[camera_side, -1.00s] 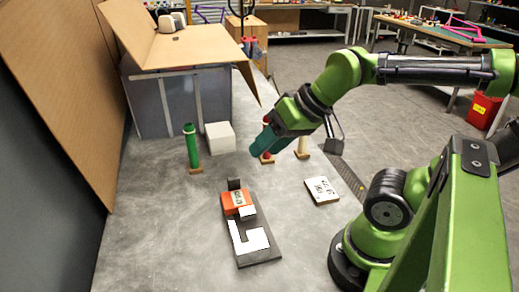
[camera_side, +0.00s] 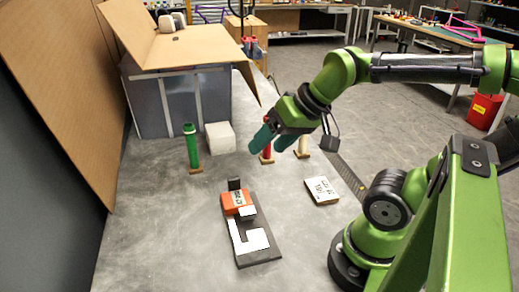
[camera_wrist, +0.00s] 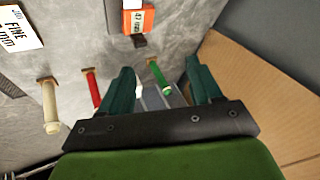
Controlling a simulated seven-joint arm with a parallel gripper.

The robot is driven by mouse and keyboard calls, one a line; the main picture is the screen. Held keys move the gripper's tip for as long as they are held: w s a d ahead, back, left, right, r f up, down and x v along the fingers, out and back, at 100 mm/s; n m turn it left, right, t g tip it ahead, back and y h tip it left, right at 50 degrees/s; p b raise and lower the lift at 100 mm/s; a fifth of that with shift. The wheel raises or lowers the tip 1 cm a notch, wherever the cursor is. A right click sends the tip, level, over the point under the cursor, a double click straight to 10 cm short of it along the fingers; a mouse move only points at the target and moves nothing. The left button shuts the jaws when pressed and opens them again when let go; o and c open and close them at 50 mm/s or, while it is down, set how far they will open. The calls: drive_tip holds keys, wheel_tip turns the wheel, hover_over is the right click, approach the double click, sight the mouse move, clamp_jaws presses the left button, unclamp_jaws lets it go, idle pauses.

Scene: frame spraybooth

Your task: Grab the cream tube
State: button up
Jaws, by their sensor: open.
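The cream tube (camera_side: 303,146) stands upright on a small wooden base in the side view, right of the red tube (camera_side: 267,151). In the wrist view the cream tube (camera_wrist: 50,108) is at the far left, outside the fingers, with the red tube (camera_wrist: 92,88) between it and the left finger. My gripper (camera_side: 270,142) is open and empty, its teal fingers pointing down-left in front of the red tube and left of the cream tube. In the wrist view my gripper (camera_wrist: 158,67) has the green tube (camera_wrist: 157,74) showing between its fingers.
The green tube (camera_side: 192,148) and a white block (camera_side: 220,137) stand at the left. An orange box (camera_side: 233,202) sits on a dark fixture (camera_side: 262,256) in front. A white labelled plate (camera_side: 322,190) lies right of it. A cardboard panel (camera_wrist: 264,90) is at the right in the wrist view.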

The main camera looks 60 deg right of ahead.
drive_tip(key=w+d+r+g+h, duration=0.1)
drive_tip(key=d+g+h, duration=0.1)
drive_tip(key=d, duration=1.4)
drive_tip(key=d+r+g+h, duration=0.1)
drive_tip(key=d+r, duration=0.1)
drive_tip(key=d, duration=1.4)
drive_tip(key=shift+n, duration=0.3)
drive_tip(key=x, duration=1.1)
drive_tip(key=shift+w+d, duration=0.1)
drive_tip(key=shift+w, duration=0.05)
drive_tip(key=shift+x, duration=2.85)
drive_tip(key=shift+d, duration=0.15)
clamp_jaws()
